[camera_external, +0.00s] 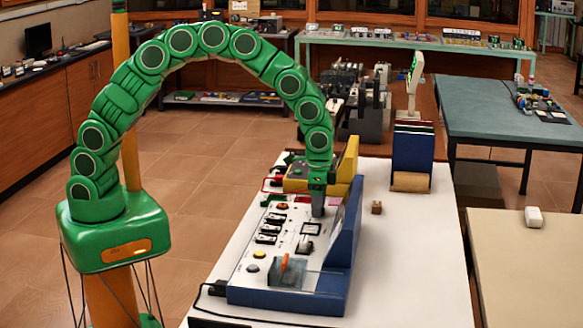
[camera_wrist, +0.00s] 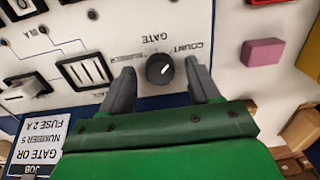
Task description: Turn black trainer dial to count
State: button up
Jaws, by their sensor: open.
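The black dial (camera_wrist: 159,69) sits on the white face of the trainer panel (camera_wrist: 110,20). Its white mark slants toward the picture's upper right, on the side of the upside-down COUNT label (camera_wrist: 187,48). The GATE label (camera_wrist: 157,37) is above it and NUMBER (camera_wrist: 127,57) is at upper left. My gripper (camera_wrist: 160,76) is open, with one grey finger on each side of the dial and a gap at each side. In the external view my gripper (camera_external: 318,208) points down at the far part of the blue-cased trainer (camera_external: 344,250) and hides the dial.
A pink block (camera_wrist: 263,52) lies right of the panel.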

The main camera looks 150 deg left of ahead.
notch_tip(320, 180, up, 7)
jog(key=shift+r, duration=0.25)
dwell(0.6)
jog(key=shift+w+d, duration=0.1)
jog(key=w+d+r+m+t+y, duration=0.1)
jog(key=w+d+r+m, duration=0.35)
jog(key=d, duration=0.75)
jog(key=w+d+r+m, duration=0.1)
jog(key=w+d+r, duration=0.5)
jog(key=d, duration=0.6)
jog(key=s+d+r+m+t, duration=0.1)
jog(key=s+d+r, duration=0.15)
jog(key=d, duration=0.55)
jog(key=s+d+r+m, duration=0.2)
jog(key=s+d, duration=0.1)
jog(key=d, duration=0.4)
jog(key=s+d+f+g, duration=0.1)
jog(key=s+d+g, duration=0.1)
jog(key=s+d, duration=0.5)
jog(key=s+d+f+g+h, duration=0.1)
jog(key=s+d, duration=0.7)
jog(key=s, duration=0.6)
jog(key=shift+f+g, duration=0.15)
jog(key=shift+g, duration=0.25)
